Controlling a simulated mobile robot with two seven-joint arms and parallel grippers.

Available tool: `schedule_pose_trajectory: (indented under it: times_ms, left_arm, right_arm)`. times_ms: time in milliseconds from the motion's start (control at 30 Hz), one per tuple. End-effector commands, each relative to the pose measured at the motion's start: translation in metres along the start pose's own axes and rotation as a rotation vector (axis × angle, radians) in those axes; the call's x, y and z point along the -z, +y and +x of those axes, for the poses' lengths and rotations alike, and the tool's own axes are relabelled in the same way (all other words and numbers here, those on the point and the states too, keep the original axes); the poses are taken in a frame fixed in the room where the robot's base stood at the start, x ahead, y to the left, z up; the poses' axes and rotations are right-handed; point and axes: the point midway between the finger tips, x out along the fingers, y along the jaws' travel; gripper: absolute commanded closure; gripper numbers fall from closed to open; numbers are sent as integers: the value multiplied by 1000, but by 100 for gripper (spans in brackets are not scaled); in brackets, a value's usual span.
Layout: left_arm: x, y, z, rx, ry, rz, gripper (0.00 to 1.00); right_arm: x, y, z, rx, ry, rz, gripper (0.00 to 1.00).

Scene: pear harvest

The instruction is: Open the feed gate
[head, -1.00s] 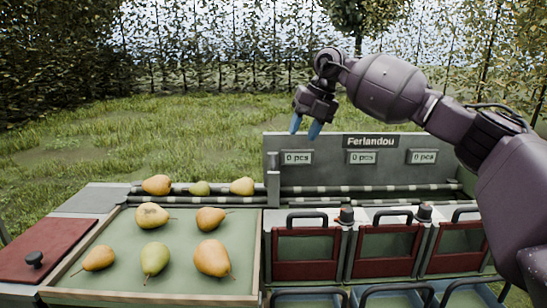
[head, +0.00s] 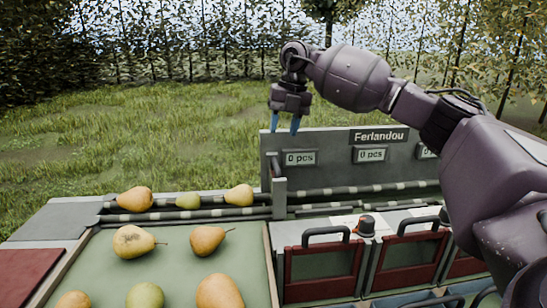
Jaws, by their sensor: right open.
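A small grey upright plate (head: 279,198) stands across the roller lane, between the pears on the left and the sorting panel on the right; it looks like the feed gate. A dark bar (head: 276,166) shows just above and behind it. My right gripper (head: 285,124) points down with its two blue fingers apart and nothing between them. In the picture it is above the plate, near the top left corner of the panel; its distance in depth is hard to judge. My left gripper is not in view.
Three pears (head: 134,199) lie on the lane left of the plate. More pears (head: 133,241) lie in the green tray (head: 190,270). The grey panel (head: 335,175) carries displays reading 0 pcs. Red-framed bins with dark handles (head: 326,232) stand at the right.

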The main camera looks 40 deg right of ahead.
Motion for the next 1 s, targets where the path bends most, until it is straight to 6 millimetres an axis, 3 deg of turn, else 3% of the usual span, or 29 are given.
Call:
schedule_pose_trajectory:
  times_ms: [100, 433, 600, 933, 1000]
  left_arm:
    - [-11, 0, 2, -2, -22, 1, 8]
    - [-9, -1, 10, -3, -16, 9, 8]
    - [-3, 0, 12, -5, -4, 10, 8]
    - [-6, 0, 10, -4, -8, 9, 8]
    - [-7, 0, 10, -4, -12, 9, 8]
  right_arm:
    - [-1, -1, 29, 7, 9, 0, 58]
    - [0, -1, 76, 4, 6, 0, 58]
    - [0, -1, 86, 3, 4, 0, 58]
    - [0, 0, 87, 1, 2, 0, 58]
    - [0, 0, 87, 1, 2, 0, 67]
